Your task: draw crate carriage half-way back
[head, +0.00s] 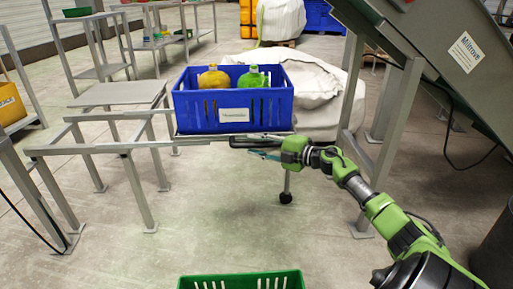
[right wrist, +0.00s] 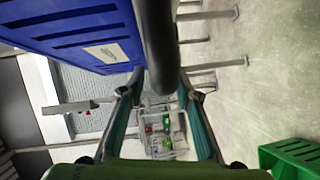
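The blue crate (head: 190,115) stands on the carriage at the right end of a grey rail frame (head: 85,148). It holds a yellow-orange item (head: 212,78) and a green one (head: 252,78). A dark handle bar (right wrist: 158,40) runs along the crate's near lower side. My right gripper (head: 250,147) is at this bar, below the crate's front. In the right wrist view, its teal fingers (right wrist: 166,88) are spread, with the bar's end showing in front of the gap. I cannot tell whether they touch it. My left gripper is not in view.
A green crate (head: 240,282) sits on the floor at the bottom. A grey conveyor (head: 450,60) slopes at the right on legs. A white sack (head: 320,90) lies behind the blue crate. The rail frame is bare left of the crate.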

